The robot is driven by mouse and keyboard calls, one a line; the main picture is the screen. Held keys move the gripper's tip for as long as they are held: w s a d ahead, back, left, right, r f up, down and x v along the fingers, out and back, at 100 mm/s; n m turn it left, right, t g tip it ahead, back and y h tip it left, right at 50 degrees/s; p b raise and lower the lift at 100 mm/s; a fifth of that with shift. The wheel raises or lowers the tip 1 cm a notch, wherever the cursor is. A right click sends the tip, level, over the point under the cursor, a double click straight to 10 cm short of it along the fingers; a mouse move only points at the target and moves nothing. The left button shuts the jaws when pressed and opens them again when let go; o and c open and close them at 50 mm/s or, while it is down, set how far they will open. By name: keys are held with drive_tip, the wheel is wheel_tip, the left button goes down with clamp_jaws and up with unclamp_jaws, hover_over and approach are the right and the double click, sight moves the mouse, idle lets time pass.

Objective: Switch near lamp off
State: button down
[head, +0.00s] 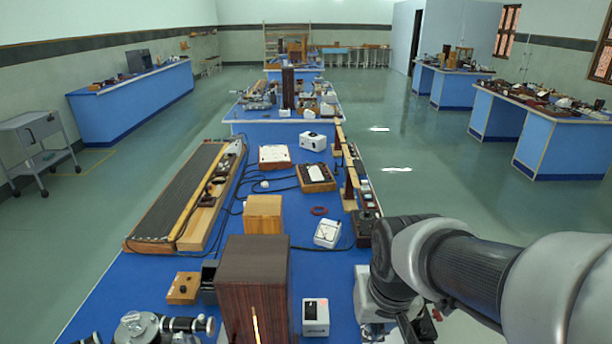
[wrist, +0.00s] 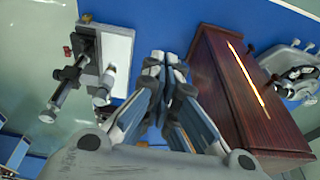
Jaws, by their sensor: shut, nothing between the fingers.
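The near lamp is a tall dark wooden box (head: 253,285) with a bright vertical slit, lit, at the front of the blue bench. In the wrist view the lamp (wrist: 245,95) lies to the right, its slit glowing. A small white box with a dark front panel (head: 316,317), which looks like a switch box, stands just right of the lamp in the head view. My gripper (wrist: 165,62) is shut and empty, pointing down over the bench beside the lamp. I cannot make out the small white box in the wrist view; the fingers may hide it.
A metal spectrometer (head: 150,328) stands left of the lamp; part of it shows in the wrist view (wrist: 297,75). A white plate with dark and silver cylinders (wrist: 117,48) is left of my fingers. A light wooden block (head: 263,214) and white box (head: 327,233) stand farther back.

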drive_tip(key=s+d+r+t, duration=0.1)
drive_tip(key=s+r, duration=0.1)
drive_tip(key=s, duration=0.4)
drive_tip(key=s+d+r+b, duration=0.1)
drive_tip(key=s+d, duration=0.1)
drive_tip(key=s, duration=0.5)
drive_tip(key=shift+r+t, duration=0.35)
drive_tip(key=shift+t, duration=0.05)
drive_tip(key=shift+w, duration=0.15)
